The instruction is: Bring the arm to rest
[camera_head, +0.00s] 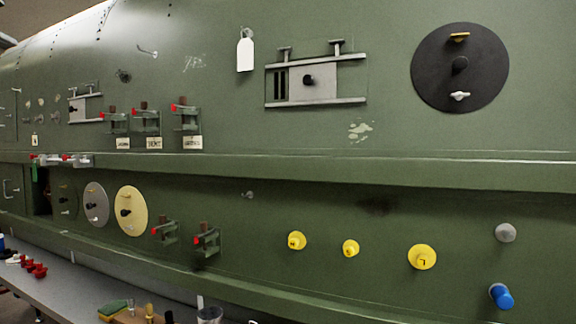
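Neither of my grippers shows in the head view, and no part of either arm is clearly visible. The green fuselage side (330,140) fills most of the view. It carries a large black round disc (430,75) with a dark knob at the upper right. A sliding panel (322,82) with a black knob sits between two rails at the upper middle.
A ledge (400,170) runs along the fuselage. Yellow knobs (422,257), a grey knob (505,232) and a blue knob (501,296) stick out below it. A grey bench (85,283) at the lower left holds red pieces (38,270) and a sponge (113,309).

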